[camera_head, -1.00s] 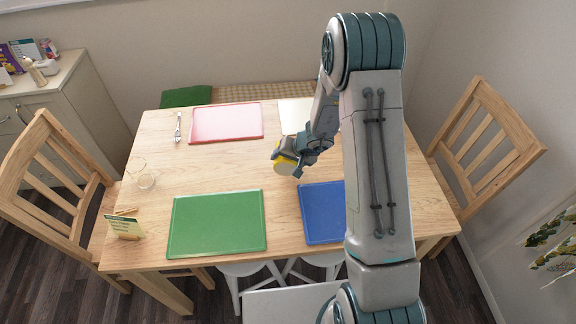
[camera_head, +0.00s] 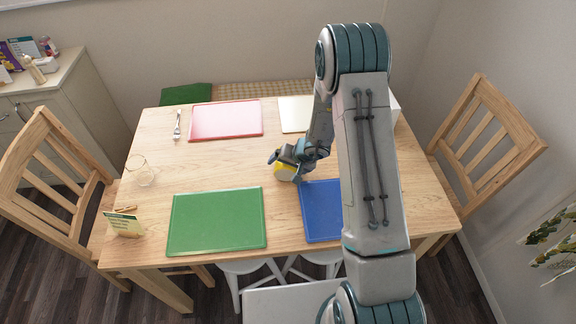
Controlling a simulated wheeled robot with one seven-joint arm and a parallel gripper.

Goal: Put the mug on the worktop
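The yellow mug (camera_head: 281,172) is at the right-middle of the wooden table, just above the blue mat's upper left corner. It is partly covered by my gripper (camera_head: 284,166), whose fingers are around it and look shut on it. The mug looks tilted. I cannot tell whether it touches the table or hangs a little above it. No surface here is plainly marked as the worktop; a pale cabinet (camera_head: 88,108) with a flat top stands at the far left.
Chairs stand left (camera_head: 60,170) and right (camera_head: 490,130).

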